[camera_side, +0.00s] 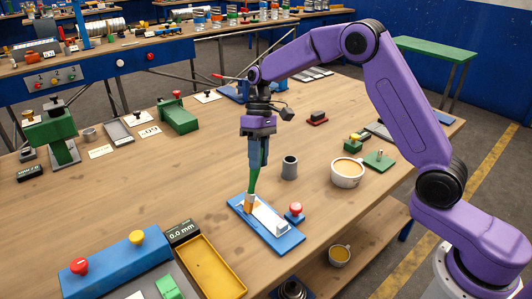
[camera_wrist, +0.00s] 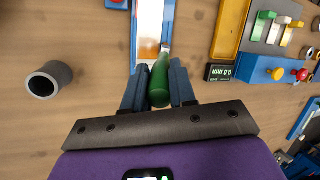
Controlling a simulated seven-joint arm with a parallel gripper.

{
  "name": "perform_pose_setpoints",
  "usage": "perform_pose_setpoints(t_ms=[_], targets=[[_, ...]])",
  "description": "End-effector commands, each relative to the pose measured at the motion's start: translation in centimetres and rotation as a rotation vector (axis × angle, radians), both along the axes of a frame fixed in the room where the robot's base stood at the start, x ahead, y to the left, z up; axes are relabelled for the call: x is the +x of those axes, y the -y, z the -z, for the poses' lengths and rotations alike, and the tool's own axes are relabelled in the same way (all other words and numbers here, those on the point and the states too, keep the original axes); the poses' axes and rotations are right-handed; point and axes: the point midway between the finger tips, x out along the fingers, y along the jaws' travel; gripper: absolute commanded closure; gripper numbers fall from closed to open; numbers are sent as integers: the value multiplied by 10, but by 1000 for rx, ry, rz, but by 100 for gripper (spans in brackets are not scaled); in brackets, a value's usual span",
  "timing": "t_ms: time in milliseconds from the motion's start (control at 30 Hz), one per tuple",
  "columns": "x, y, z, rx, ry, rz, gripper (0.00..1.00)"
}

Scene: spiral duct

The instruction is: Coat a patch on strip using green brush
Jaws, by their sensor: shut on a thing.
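My gripper (camera_side: 258,160) is shut on the green brush (camera_side: 254,180), which also shows between the fingers in the wrist view (camera_wrist: 160,80). The brush points down, slightly tilted, with its tan bristles (camera_side: 249,203) at the far left end of the pale strip (camera_side: 268,217). The bristles appear to touch the strip, but contact is not certain. The strip lies on a blue base plate (camera_side: 286,243) and also shows in the wrist view (camera_wrist: 150,18). A tan-orange area shows at its near end there; I cannot tell bristles from coating.
A red knob (camera_side: 295,210) stands right of the plate. A grey cylinder (camera_side: 289,167) and a white cup (camera_side: 347,173) stand behind. A yellow tray (camera_side: 210,268), a 0.0 mm display (camera_side: 183,233) and a blue box with knobs (camera_side: 115,267) lie left. Bare wood lies left of the brush.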

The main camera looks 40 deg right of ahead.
Motion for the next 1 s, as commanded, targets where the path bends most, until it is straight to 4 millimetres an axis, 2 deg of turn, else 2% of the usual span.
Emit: perform_pose_setpoints(t_ms=[167, 667, 833, 1000], targets=[[0, -16, 1, 1, 1, -2, 100], [0, 38, 11, -4, -4, 8, 100], [0, 52, -1, -3, -3, 7, 100], [0, 48, -26, -1, 1, 2, 100]])
